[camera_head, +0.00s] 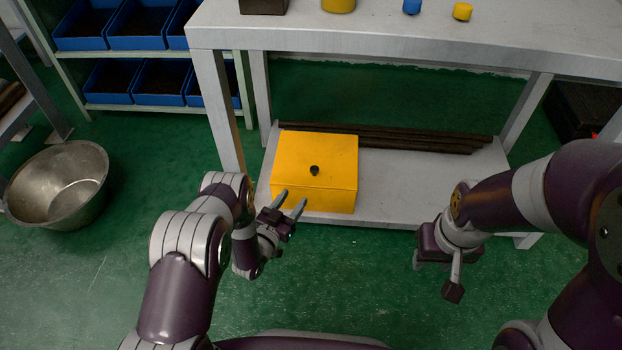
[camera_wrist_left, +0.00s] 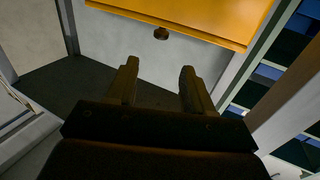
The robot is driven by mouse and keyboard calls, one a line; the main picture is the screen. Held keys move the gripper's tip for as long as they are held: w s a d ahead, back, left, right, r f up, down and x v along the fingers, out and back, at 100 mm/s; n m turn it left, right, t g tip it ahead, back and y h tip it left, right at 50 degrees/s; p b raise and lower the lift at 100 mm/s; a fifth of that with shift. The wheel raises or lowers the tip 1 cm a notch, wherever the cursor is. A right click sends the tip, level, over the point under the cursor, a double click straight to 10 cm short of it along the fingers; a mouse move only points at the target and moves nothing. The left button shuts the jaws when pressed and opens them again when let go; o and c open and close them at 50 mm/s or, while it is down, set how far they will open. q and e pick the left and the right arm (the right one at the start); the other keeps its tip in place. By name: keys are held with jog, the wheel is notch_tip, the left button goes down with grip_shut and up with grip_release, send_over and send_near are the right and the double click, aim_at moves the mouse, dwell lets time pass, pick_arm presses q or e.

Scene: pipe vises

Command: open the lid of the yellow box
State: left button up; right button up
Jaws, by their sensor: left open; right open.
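The yellow box (camera_head: 325,150) sits on the low shelf of the grey bench, its lid shut. A small dark knob (camera_head: 314,170) shows on it. My left gripper (camera_head: 291,200) is open and empty, its two fingers pointing up toward the box's front left part; whether they touch it I cannot tell. In the left wrist view the yellow box (camera_wrist_left: 190,15) fills the top edge, a dark knob (camera_wrist_left: 161,33) shows at its edge, and the open fingers (camera_wrist_left: 158,75) lie apart below it. My right gripper (camera_head: 438,277) is open, right of the box and apart from it.
Dark pipes (camera_head: 420,139) lie on the low shelf (camera_head: 400,185) behind the box. The bench top (camera_head: 380,35) overhangs behind, with a leg (camera_head: 219,110) left of the box. A metal bowl (camera_head: 60,190) stands on the floor at left. Green floor in front is free.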

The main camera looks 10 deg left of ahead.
aim_at(314, 168)
pick_arm(q)
jog(key=b+x, duration=0.2)
jog(key=x, duration=0.1)
jog(key=b+x, duration=0.2)
jog(key=x, duration=0.2)
jog(key=b+x, duration=0.1)
jog(key=x, duration=0.2)
jog(key=shift+w+d+f+b, duration=0.15)
jog(key=shift+w+f+b, duration=0.1)
jog(key=shift+w+b, duration=0.15)
jog(key=shift+w+r, duration=0.1)
jog(key=shift+w, duration=0.15)
jog(key=shift+d+r, duration=0.1)
jog(key=shift+c, duration=0.4)
grip_shut()
